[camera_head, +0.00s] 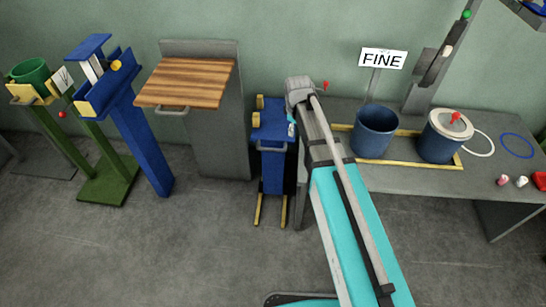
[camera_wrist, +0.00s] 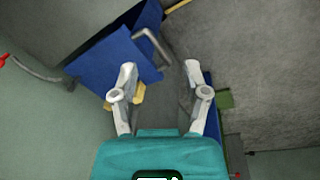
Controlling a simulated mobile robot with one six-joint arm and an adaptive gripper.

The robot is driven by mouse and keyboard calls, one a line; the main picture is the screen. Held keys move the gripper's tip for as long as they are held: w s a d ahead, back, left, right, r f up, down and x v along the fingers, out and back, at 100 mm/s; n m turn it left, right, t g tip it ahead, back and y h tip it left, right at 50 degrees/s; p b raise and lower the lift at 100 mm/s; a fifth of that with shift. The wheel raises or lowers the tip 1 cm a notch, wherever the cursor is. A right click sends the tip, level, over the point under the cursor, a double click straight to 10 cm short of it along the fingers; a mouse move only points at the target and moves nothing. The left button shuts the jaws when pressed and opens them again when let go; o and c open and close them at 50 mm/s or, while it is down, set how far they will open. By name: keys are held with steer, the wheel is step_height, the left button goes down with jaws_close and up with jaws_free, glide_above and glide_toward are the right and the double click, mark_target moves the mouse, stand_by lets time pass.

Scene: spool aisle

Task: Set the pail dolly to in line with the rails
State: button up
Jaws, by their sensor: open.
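What looks like the pail dolly is a blue wheeled-looking unit (camera_head: 273,170) with a grey handle (camera_head: 270,149) and yellow pieces on its left side. It stands between the grey cabinet and the table. Two yellow rails (camera_head: 257,210) show on the floor beneath it. In the wrist view its blue panel (camera_wrist: 108,68) and grey handle (camera_wrist: 153,46) lie beyond my gripper (camera_wrist: 160,70). The gripper is open, its fingers apart with nothing between them. The left fingertip overlaps a yellow piece; contact cannot be told. In the head view my arm hides the fingers.
A grey table (camera_head: 400,182) at right holds a blue pail (camera_head: 375,131) and a lidded pail (camera_head: 441,138) within a yellow frame, near a FINE sign (camera_head: 382,59). A wood-topped grey cabinet (camera_head: 218,135), blue stand (camera_head: 140,135) and green stand (camera_head: 105,180) stand left. Front floor is clear.

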mark_target(271, 149)
steer(key=w+a+f+n+b, duration=0.6)
steer(key=a+f, duration=0.2)
steer(key=a, duration=0.1)
steer(key=shift+w+a+f+t+b, duration=0.15)
steer(key=shift+w+t+b, duration=0.2)
steer(key=shift+t+b, duration=0.05)
steer(key=shift+f, duration=0.1)
steer(key=f+b, duration=0.4)
steer(key=w+f+b, duration=0.1)
steer(key=f+b, duration=0.4)
steer(key=w+f+b, duration=0.1)
steer(key=f+b, duration=0.3)
steer(key=shift+w+f+b, duration=0.15)
steer(key=shift+w+b, duration=0.05)
steer(key=shift+b, duration=0.1)
stand_by(0.5)
jaws_close()
